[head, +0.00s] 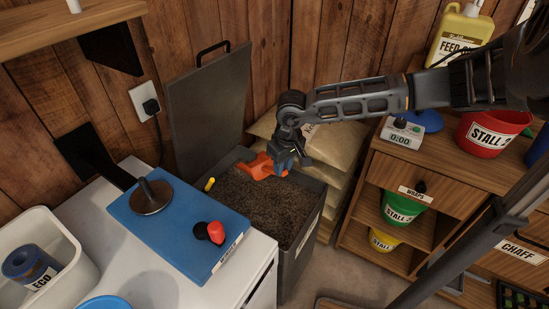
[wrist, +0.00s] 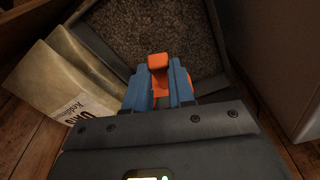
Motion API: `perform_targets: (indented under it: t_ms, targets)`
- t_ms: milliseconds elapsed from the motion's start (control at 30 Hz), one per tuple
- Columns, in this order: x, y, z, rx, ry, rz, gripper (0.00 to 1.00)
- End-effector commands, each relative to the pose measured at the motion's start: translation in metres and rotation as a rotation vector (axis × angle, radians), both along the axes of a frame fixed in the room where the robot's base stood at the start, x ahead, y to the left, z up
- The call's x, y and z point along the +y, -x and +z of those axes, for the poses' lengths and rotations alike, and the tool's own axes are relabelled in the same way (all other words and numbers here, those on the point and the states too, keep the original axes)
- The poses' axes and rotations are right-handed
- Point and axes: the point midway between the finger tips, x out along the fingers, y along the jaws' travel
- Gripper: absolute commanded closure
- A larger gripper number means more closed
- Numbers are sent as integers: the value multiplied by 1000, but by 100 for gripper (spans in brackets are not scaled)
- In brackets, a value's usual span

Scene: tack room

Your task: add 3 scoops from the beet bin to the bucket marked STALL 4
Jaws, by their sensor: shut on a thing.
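An open dark bin (head: 312,200) full of brown granular feed stands in the middle of the head view; its front label is too oblique to read. My gripper (head: 285,166) is shut on an orange scoop (head: 260,167) over the bin's back part. The wrist view shows the scoop (wrist: 159,62) between the blue fingers, with feed beyond it; whether it holds feed is hidden. A red bucket (head: 490,132) marked STALL stands on the wooden cabinet. A green bucket (head: 402,208) and a yellow bucket (head: 384,239) sit on its shelves; their numbers are unclear.
The bin's raised lid (head: 207,105) stands at the back left. Feed sacks (head: 325,143) are stacked behind the bin. A white counter (head: 150,285) with a blue board (head: 175,232) is at left. A small display (head: 401,133) reading 0:00 sits on the cabinet. A CHAFF label (head: 522,252) is lower right.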

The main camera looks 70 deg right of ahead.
Motion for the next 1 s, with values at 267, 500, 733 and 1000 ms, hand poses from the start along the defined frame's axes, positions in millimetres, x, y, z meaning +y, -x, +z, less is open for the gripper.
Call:
perform_targets:
  t_ms: [267, 500, 733, 1000]
  targets:
    - [-2, -6, -18, 31, -23, -1, 100]
    - [-6, -12, -39, 70, -48, -1, 100]
    - [-10, -17, -58, 109, -73, -1, 100]
    - [-14, -23, -82, 152, -102, 0, 100]
